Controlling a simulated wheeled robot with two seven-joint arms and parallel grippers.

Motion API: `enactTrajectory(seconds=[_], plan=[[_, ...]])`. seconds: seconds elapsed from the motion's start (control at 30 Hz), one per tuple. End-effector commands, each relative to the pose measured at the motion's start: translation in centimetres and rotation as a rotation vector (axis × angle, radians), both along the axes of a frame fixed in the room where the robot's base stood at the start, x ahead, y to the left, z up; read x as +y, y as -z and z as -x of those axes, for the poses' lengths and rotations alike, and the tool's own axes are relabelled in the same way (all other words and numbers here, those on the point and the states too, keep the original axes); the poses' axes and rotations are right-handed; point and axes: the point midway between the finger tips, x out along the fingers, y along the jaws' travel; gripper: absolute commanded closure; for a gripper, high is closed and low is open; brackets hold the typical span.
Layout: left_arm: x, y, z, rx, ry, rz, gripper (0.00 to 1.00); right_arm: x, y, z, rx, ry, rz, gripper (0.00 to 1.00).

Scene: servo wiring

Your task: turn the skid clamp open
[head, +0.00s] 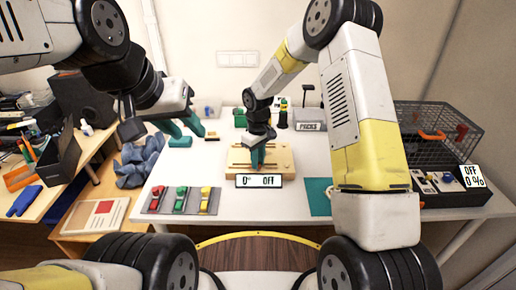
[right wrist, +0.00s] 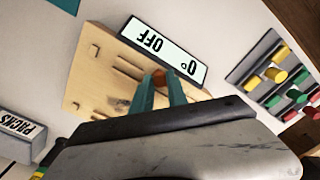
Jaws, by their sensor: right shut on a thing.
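The skid (head: 284,158) is a pale wooden board with slots on the white table; it also shows in the right wrist view (right wrist: 92,75). My right gripper (head: 257,162) points down over it. In the right wrist view its teal fingers (right wrist: 160,84) are shut on a small orange-brown piece, which I take as the skid clamp (right wrist: 159,76). Most of the clamp is hidden between the fingers. A display (head: 258,181) at the skid's front edge reads 0° OFF. My left gripper (head: 182,127) is open and empty, above the table's left part.
A grey mat with red, green and yellow pieces (head: 181,200) lies front left. A PACKS bin (head: 309,126) stands behind the skid. A teal mat (head: 318,196) lies right of it. A wire cage (head: 434,130) and a control box (head: 445,187) stand at the right.

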Motion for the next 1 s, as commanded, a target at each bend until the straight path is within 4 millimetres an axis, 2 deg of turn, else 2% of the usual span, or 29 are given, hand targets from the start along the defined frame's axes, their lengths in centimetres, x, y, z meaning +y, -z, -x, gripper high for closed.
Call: enactTrajectory(seconds=[0.4,0.93,0.97,1.0], plan=[[0.00,0.00,0.00,0.000,0.000,0.000,0.64,0.02,-0.12,-0.09,-0.003,-0.180,0.000,1.00],[0.00,0.00,0.00,0.000,0.000,0.000,0.64,0.02,-0.13,-0.12,-0.004,-0.203,-0.001,1.00],[0.00,0.00,0.00,0.000,0.000,0.000,0.64,0.02,-0.13,-0.12,-0.004,-0.203,-0.001,0.79],[0.00,0.00,0.00,0.000,0.000,0.000,0.64,0.02,-0.13,-0.12,-0.004,-0.203,-0.001,0.72]])
